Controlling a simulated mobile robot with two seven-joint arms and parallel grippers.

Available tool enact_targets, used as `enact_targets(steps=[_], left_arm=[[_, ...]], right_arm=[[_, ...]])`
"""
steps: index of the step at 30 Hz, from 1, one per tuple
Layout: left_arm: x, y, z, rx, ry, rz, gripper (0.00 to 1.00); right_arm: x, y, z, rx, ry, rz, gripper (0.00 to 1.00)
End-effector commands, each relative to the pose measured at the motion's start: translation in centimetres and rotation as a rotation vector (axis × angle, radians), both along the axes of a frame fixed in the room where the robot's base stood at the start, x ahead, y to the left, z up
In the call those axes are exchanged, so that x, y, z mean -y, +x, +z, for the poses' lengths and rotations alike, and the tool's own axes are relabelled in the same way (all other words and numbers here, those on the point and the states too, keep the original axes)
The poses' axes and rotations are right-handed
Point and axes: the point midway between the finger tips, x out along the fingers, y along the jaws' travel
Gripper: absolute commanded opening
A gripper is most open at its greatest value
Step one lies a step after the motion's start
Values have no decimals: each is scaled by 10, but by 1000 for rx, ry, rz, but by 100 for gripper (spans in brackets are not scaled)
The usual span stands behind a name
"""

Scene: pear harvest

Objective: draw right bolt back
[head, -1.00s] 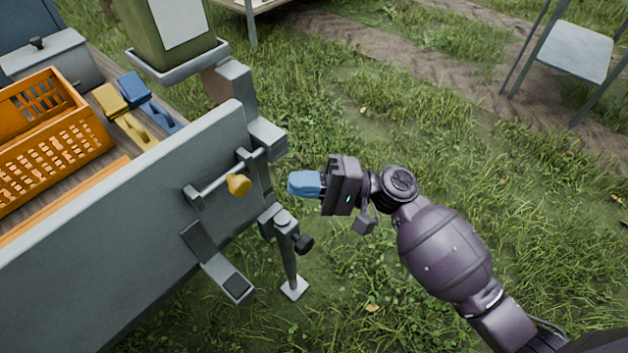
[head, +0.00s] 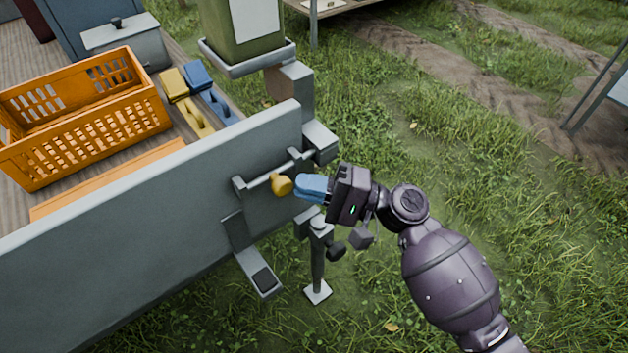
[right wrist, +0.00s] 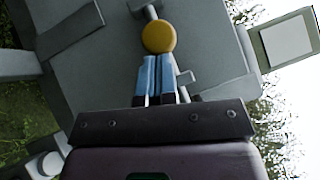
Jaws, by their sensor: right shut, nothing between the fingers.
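The right bolt (head: 262,180) is a grey rod in brackets near the right end of the grey tailgate (head: 150,208). Its yellow knob (head: 282,185) sticks out from the rod. My right gripper (head: 302,187) has blue fingers, which are shut and empty, with the tips just right of the knob in the head view. In the right wrist view the closed fingers (right wrist: 157,62) point at the yellow knob (right wrist: 158,36), with the tips very close below it. I cannot tell whether they touch it. My left gripper is out of view.
An orange crate (head: 85,140) and yellow and blue hand tools (head: 208,95) lie on the wooden cart bed behind the tailgate. A green container (head: 243,30) stands on a bracket at the corner. A grey step (head: 258,272) and a support leg (head: 318,268) are below. Open grass lies to the right.

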Motion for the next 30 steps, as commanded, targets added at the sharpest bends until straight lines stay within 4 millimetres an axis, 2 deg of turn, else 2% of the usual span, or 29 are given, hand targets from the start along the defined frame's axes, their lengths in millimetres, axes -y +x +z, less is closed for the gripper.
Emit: enact_targets(steps=[3,7,30], left_arm=[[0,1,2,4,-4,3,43],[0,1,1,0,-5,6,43],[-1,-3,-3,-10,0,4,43]], right_arm=[[-18,-13,1,-1,3,3,0],[-31,-23,2,1,3,2,0],[-34,-25,-2,-1,3,5,0]])
